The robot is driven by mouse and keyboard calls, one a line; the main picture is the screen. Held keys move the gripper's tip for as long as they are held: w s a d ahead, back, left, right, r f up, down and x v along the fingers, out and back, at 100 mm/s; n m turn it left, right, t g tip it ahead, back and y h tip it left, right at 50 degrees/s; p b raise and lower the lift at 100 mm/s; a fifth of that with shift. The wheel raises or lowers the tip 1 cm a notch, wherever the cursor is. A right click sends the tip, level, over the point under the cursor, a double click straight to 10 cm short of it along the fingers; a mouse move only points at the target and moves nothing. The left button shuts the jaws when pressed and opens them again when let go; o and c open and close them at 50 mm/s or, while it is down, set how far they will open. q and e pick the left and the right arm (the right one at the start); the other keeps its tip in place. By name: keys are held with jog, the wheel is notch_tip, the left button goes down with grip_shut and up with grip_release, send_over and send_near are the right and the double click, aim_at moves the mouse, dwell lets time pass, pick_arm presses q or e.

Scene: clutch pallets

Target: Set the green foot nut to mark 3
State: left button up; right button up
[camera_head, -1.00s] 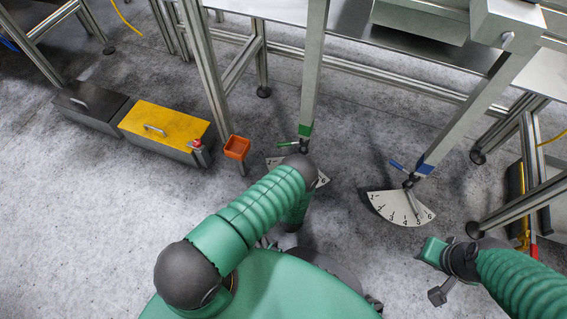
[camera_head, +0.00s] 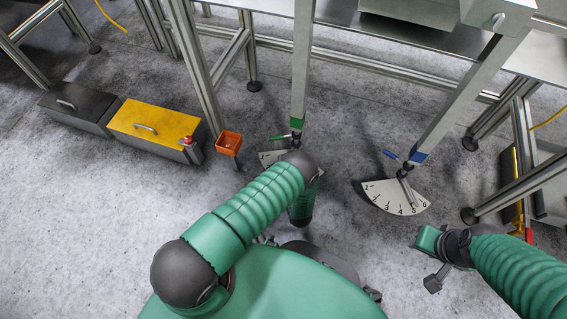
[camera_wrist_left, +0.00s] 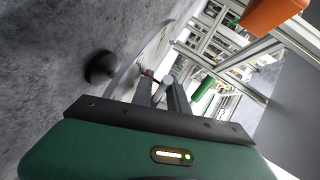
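The green foot nut (camera_head: 285,137), with its green handle, is at the bottom of the middle table leg in the head view. The numbered dial (camera_head: 268,159) under it is partly hidden by my left arm, so its pointer reading cannot be seen. My left gripper is hidden behind that arm in the head view. In the left wrist view, the left gripper (camera_wrist_left: 161,88) has its fingers apart, with a grey rounded part in line between them; contact cannot be told. A green piece (camera_wrist_left: 203,88) lies just right of the fingers. My right gripper (camera_head: 430,262) is low at the right, its fingers unclear.
A blue foot nut (camera_head: 392,155) stands over a second dial (camera_head: 372,190) at the right. An orange bin (camera_head: 229,139) hangs near a left leg. A yellow-lidded box (camera_head: 155,124) and a dark box (camera_head: 78,105) sit on the floor at the left. Open floor lies between them and me.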

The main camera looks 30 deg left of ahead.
pick_arm(q)
jog(key=shift+r, duration=0.1)
jog(key=shift+s+d+r+p, duration=0.15)
jog(key=shift+s+d+p, duration=0.1)
jog(key=shift+p, duration=0.1)
jog(key=p+v, duration=0.7)
jog(key=v, duration=0.9)
